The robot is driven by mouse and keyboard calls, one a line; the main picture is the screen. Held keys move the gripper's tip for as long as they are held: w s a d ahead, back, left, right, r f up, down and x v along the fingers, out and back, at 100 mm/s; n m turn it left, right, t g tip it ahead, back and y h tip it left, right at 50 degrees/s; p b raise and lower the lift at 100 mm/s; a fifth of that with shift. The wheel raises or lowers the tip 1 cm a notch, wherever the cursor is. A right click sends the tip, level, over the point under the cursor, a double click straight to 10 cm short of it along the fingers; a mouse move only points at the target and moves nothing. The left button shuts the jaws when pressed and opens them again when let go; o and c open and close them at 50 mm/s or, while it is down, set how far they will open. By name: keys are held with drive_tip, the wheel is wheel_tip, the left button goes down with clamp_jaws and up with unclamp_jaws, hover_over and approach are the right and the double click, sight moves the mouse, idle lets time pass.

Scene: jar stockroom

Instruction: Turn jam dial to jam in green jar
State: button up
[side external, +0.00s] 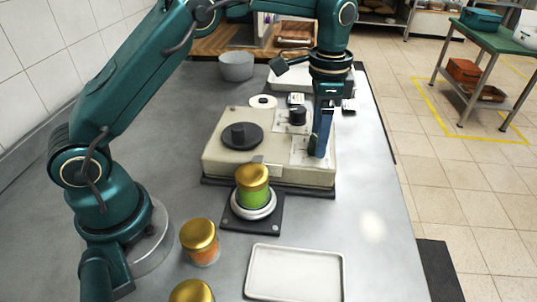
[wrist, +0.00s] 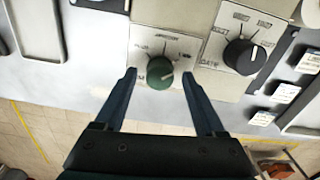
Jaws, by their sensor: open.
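The green jar (side external: 253,194) has a gold lid and stands upright on a round metal plate on a dark base, in front of the cream machine (side external: 225,160). A green dial (wrist: 160,73) sits on a pale label panel with printed marks, too small to read surely. Its pointer direction is unclear. My gripper (side external: 318,153) is low over the right end of the machine. In the wrist view its open fingers (wrist: 159,78) are on either side of the green dial, apart from it. The side view hides this dial behind the fingers.
A black dial (wrist: 241,56) with a white pointer is beside the green one. An orange jar (side external: 200,246), another gold-lidded jar (side external: 191,292) and a white tray (side external: 294,274) are in front. A grey bowl (side external: 236,66) stands behind.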

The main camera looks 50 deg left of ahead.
drive_tip(key=shift+r, duration=2.6)
wheel_tip(320, 180, up, 7)
drive_tip(key=t, duration=0.2)
hover_over(304, 154)
drive_tip(key=s+a+r+n+t, duration=0.1)
drive_tip(key=s+r+n, duration=0.1)
drive_tip(key=s+r, duration=0.35)
drive_tip(key=s+a+f+n+t, duration=0.1)
drive_tip(key=s+f+n, duration=0.4)
drive_tip(key=s+f, duration=0.5)
drive_tip(key=s+t, duration=0.1)
drive_tip(key=s, duration=0.1)
drive_tip(key=shift+s+f+n+t, duration=0.3)
drive_tip(key=shift+s+f+n, duration=0.05)
drive_tip(key=shift+f+n, duration=0.05)
drive_tip(key=shift+o, duration=0.3)
drive_tip(key=shift+a, duration=0.1)
